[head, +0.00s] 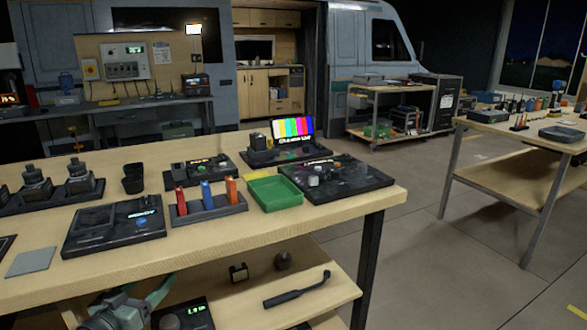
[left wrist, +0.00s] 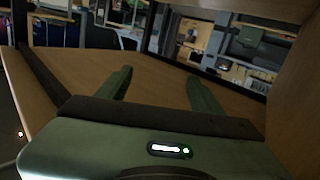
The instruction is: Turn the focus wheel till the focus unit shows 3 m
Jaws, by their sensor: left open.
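On the lower shelf, at the bottom edge of the head view, a dark unit (head: 199,322) is cut off by the frame. Its small green display (head: 195,309) seems to read about 1.0 m, so it looks like the focus unit. A dark round part (head: 170,322) at its left looks like the focus wheel, only partly visible. My left gripper (head: 140,294) is open, low over this shelf and just left of the unit. In the left wrist view the left gripper (left wrist: 161,88) has its fingers apart with only bare wood between them. My right gripper is not in view.
The bench top (head: 330,225) above overhangs the shelf. A dark handle-like tool (head: 297,290), a dark round object (head: 283,260) and a small black block (head: 238,272) lie on the shelf. A table leg (head: 367,270) stands to the right. Several devices and a green tray (head: 275,193) stand on top.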

